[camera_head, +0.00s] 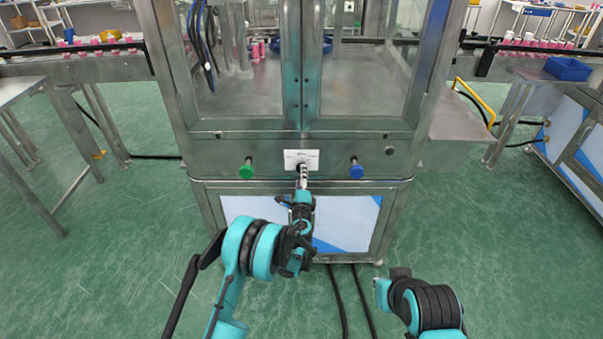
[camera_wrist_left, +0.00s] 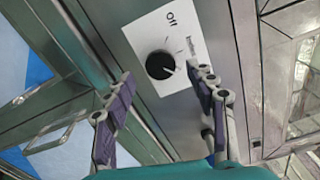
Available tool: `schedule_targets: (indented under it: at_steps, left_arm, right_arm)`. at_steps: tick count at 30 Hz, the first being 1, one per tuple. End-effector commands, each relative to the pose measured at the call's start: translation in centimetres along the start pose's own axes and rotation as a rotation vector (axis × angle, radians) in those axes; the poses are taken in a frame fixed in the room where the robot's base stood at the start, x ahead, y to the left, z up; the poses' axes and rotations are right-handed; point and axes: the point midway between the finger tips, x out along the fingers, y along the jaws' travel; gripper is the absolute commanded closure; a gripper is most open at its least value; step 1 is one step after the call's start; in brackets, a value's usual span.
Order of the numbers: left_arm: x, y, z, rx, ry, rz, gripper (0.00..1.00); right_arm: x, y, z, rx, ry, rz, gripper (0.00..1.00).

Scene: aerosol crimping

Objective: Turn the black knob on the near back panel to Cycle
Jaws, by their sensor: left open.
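The black knob (camera_wrist_left: 160,64) sits on a white label plate (camera_wrist_left: 184,20) on the metal panel, with the word Off and a partly hidden second word printed beside it. My left gripper (camera_wrist_left: 165,78) is open, with one finger on each side of the knob in the left wrist view; I cannot tell whether either touches it. In the head view the left gripper (camera_head: 303,178) reaches up to the white plate (camera_head: 301,155) and covers much of the knob. The knob's pointer direction is not clear. My right arm shows at the lower right, but its fingers do not.
A green button (camera_head: 246,170) is left of the plate and a blue button (camera_head: 357,171) is right of it. Glass doors (camera_head: 365,85) stand above, and a cabinet front (camera_head: 345,218) is below. Dark cables (camera_head: 338,300) lie on the green floor.

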Motion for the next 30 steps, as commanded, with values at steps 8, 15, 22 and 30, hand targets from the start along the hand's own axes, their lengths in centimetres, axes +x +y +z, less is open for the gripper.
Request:
schedule_targets:
  at_steps: [8,15,22,30]
  left_arm:
    - [-6.0,0.0,-0.1,0.0,0.002,0.0,0.44]
    - [-8.3,0.0,-0.1,0.0,0.0,0.0,0.44]
    - [-8.4,0.0,-0.1,0.0,0.0,0.0,0.44]
    - [-8.4,0.0,0.0,-0.001,0.0,0.0,0.44]
  right_arm:
    - [0.0,0.0,0.0,0.0,0.0,0.0,1.0]
    - [0.0,0.0,0.0,0.0,0.0,0.0,1.0]
    - [0.0,0.0,0.0,0.0,0.0,0.0,1.0]
    - [0.0,0.0,0.0,0.0,0.0,0.0,1.0]
